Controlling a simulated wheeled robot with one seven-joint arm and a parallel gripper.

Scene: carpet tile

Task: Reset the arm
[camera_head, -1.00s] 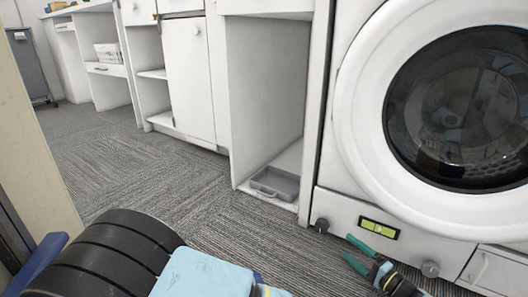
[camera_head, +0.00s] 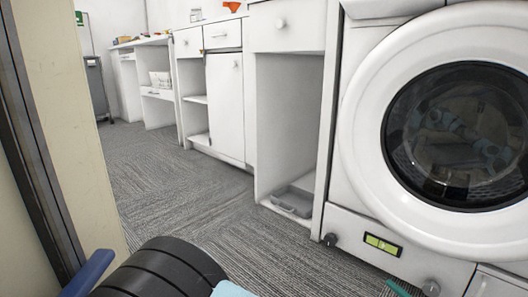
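Only a teal fingertip of my gripper (camera_head: 398,288) shows, at the bottom edge below the washing machine's green-yellow label. The rest of the gripper is below the picture, so its opening and anything in it are hidden. My arm's black ribbed part (camera_head: 165,270) and a bit of its light blue link (camera_head: 232,290) show at the bottom, left of the fingertip.
A white washing machine (camera_head: 360,130) with a closed round door stands at right. An open cabinet bay beside it holds a grey tray (camera_head: 293,200). White cabinets (camera_head: 225,105) line the back. A beige panel (camera_head: 60,110) stands close at left. Carpet (camera_head: 190,200) between is clear.

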